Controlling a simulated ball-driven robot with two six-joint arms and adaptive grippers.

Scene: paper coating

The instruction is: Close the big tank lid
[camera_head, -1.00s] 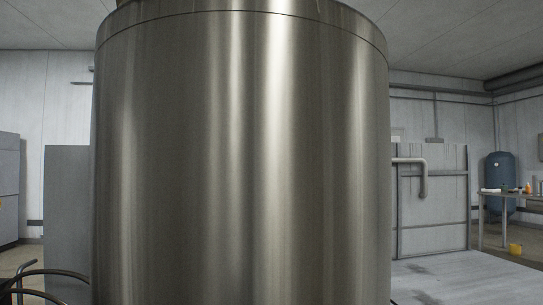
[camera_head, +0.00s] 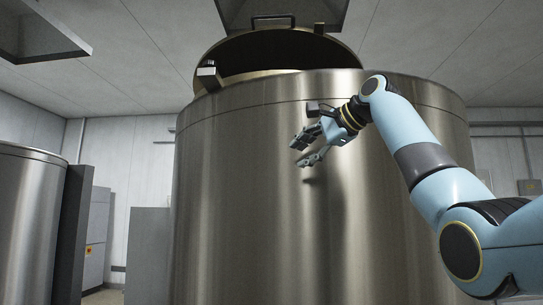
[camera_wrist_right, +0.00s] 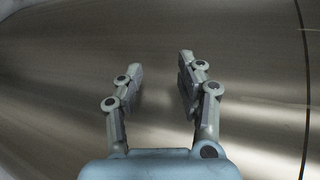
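The big steel tank (camera_head: 250,210) fills the middle of the head view. Its round lid (camera_head: 275,48) stands raised and tilted open at the back of the rim, with a dark handle (camera_head: 273,20) at its top edge. My right gripper (camera_head: 299,154) is in front of the tank's upper wall, below the rim. Its fingers are apart with nothing between them. In the right wrist view the open fingers (camera_wrist_right: 158,68) face the bare steel wall (camera_wrist_right: 60,70). My left gripper is not in view.
Another steel tank (camera_head: 28,225) stands at the far left, with a dark post (camera_head: 72,235) beside it. A grey panel (camera_head: 148,255) stands just left of the big tank. A dark hood (camera_head: 330,12) hangs above the lid.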

